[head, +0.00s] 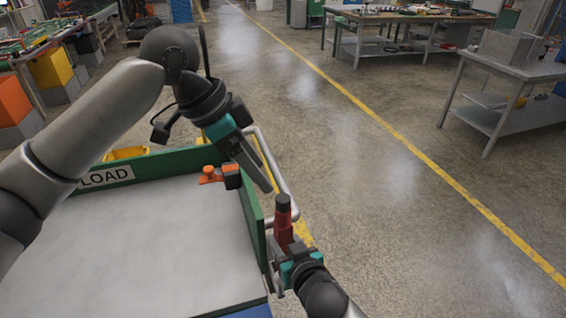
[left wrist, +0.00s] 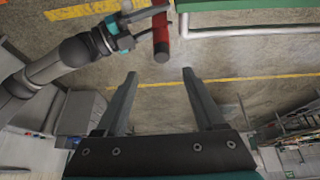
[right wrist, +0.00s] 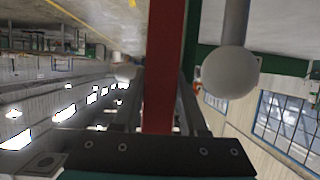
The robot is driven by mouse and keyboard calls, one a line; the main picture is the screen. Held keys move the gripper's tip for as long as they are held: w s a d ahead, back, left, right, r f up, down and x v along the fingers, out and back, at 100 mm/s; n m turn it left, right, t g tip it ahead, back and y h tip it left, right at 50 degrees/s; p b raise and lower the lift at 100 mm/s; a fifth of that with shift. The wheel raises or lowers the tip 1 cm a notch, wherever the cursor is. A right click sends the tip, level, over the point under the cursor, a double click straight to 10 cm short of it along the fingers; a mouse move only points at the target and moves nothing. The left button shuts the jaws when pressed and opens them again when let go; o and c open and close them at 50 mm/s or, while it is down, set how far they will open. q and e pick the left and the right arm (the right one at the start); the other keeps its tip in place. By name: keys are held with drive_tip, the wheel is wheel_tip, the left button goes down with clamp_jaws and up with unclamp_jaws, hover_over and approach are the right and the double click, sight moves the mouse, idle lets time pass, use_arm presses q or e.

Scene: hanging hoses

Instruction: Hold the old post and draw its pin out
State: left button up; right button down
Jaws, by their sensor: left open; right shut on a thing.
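A red post (head: 283,228) with a dark upper end stands by the right corner of the green-walled cart. My right gripper (head: 288,262) is shut on its lower part. In the right wrist view the red post (right wrist: 165,70) runs between the fingers. My left gripper (head: 262,178) is open and empty, above and to the left of the post. In the left wrist view the post's dark end (left wrist: 161,55) lies just beyond the open fingers (left wrist: 160,78), apart from them. I cannot make out a pin on the post.
A grey handrail (head: 277,165) runs outside the wall. A workbench (head: 520,75) stands far right; the floor between is clear.

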sight(283, 198)
use_arm(q)
drive_tip(key=shift+w+d+r+g+y, duration=0.75)
drive_tip(key=shift+d+r+y, duration=1.15)
drive_tip(key=shift+d+y, duration=0.5)
wheel_tip(283, 198, down, 12)
drive_tip(key=shift+a+r, duration=0.1)
drive_tip(key=shift+a, duration=0.05)
clamp_jaws()
